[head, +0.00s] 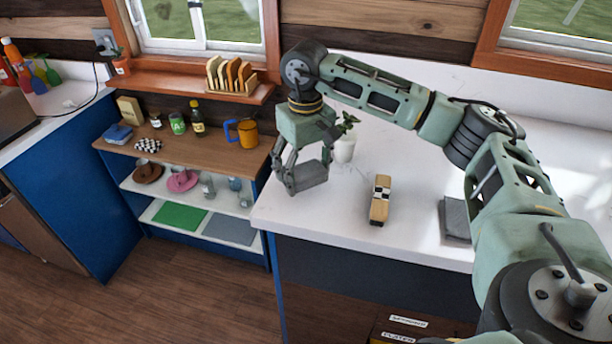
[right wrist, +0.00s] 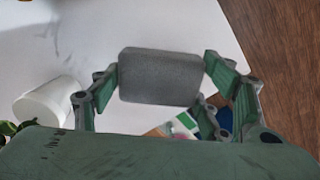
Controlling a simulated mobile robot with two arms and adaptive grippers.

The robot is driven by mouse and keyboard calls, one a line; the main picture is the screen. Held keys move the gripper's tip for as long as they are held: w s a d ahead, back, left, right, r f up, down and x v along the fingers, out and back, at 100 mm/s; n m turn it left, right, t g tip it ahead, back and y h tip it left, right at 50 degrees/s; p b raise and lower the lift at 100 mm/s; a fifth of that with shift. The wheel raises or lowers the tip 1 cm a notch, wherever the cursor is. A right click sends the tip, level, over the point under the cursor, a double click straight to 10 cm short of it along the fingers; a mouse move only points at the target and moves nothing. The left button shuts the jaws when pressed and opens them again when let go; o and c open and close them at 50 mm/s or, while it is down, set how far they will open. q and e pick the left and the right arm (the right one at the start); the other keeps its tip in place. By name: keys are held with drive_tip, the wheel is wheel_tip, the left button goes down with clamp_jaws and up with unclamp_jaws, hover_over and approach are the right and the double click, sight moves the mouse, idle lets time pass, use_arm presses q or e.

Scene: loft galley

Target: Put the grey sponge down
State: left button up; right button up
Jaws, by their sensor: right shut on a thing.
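The grey sponge (head: 308,177) is a flat grey block held between the fingers of my right gripper (head: 303,172). In the right wrist view the sponge (right wrist: 160,77) spans the gap between both green-padded fingers. My right gripper is shut on it at the left end of the white counter (head: 310,215), near the edge. The height of the sponge above the counter is hard to tell. My left gripper is not in view.
A potted plant (head: 344,150) stands right behind the gripper. A wooden block-like item (head: 380,200) and a dark grey flat item (head: 455,218) lie farther right.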

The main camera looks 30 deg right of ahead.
sight(306, 181)
wheel_tip(306, 181, down, 2)
drive_tip(key=shift+s+f+p, duration=0.1)
drive_tip(key=shift+f+p, duration=0.1)
drive_tip(key=shift+p, duration=0.25)
drive_tip(key=shift+d+f, duration=0.1)
drive_tip(key=shift+f, duration=0.4)
drive_tip(key=o, duration=1)
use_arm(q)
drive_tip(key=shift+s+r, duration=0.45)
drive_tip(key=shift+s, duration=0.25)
use_arm(e)
drive_tip(key=shift+r, duration=0.1)
